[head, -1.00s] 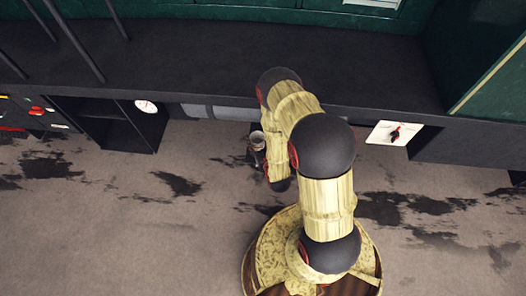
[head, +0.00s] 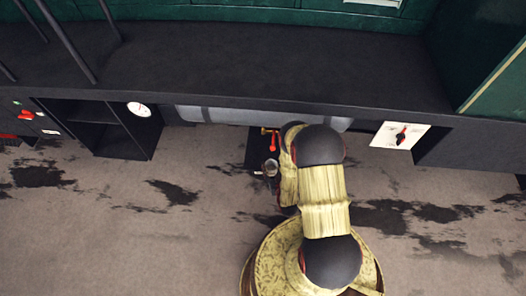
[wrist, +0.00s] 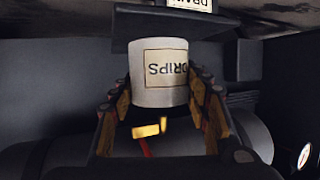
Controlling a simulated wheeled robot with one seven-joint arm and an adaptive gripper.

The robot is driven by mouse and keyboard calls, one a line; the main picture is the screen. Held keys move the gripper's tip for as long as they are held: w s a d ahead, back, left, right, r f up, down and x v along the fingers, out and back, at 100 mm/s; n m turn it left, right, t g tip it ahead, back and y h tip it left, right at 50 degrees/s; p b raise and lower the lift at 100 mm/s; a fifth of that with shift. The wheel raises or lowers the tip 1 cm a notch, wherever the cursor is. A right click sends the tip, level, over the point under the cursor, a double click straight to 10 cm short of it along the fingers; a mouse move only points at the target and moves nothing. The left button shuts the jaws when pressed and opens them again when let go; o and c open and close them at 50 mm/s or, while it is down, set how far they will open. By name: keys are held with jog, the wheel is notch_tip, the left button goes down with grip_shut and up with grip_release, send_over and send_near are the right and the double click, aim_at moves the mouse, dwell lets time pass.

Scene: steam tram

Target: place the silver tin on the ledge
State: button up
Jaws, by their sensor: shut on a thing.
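The silver tin (wrist: 160,72), with a DRIPS label, is between the two fingers of my gripper (wrist: 160,95) in the wrist view. Its lettering appears upside down there. My gripper is shut on its sides. In the head view the tin (head: 270,167) shows small and grey beside my arm, which hides most of the gripper. The ledge (wrist: 135,32) appears as a dark flat plate beyond the tin; in the head view it is the dark patch (head: 257,150) below the long bench. I cannot tell whether tin and ledge touch.
A brass tap (head: 266,131) with a red handle (head: 272,143) is close to the tin. A grey cylinder (head: 210,115) runs under the bench (head: 250,70). Open shelves (head: 100,125) are at left, a white dial plate (head: 400,135) at right.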

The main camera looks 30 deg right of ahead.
aim_at(270, 161)
jog(key=w+d+b, duration=0.1)
jog(key=w, duration=0.3)
jog(key=w+d+b, duration=0.1)
jog(key=w, duration=0.4)
jog(key=w+d+b, duration=0.1)
jog(key=w, duration=0.4)
jog(key=shift+w+d+b, duration=0.1)
jog(key=shift+w+b, duration=0.05)
jog(key=shift+b, duration=0.2)
jog(key=shift+w+d+f+b, duration=0.15)
jog(key=shift+f+b, duration=0.4)
jog(key=shift+f, duration=0.3)
jog(key=shift+w+a+f+b, duration=0.1)
jog(key=shift+f+b, duration=0.45)
jog(key=shift+f, duration=0.3)
jog(key=shift+f, duration=0.2)
jog(key=o, duration=1.2)
jog(key=shift+r, duration=0.1)
jog(key=shift+s+r, duration=0.15)
jog(key=shift+s, duration=0.15)
jog(key=p+v, duration=0.4)
jog(key=v, duration=0.7)
jog(key=shift+s+r, duration=0.1)
jog(key=shift+s, duration=0.1)
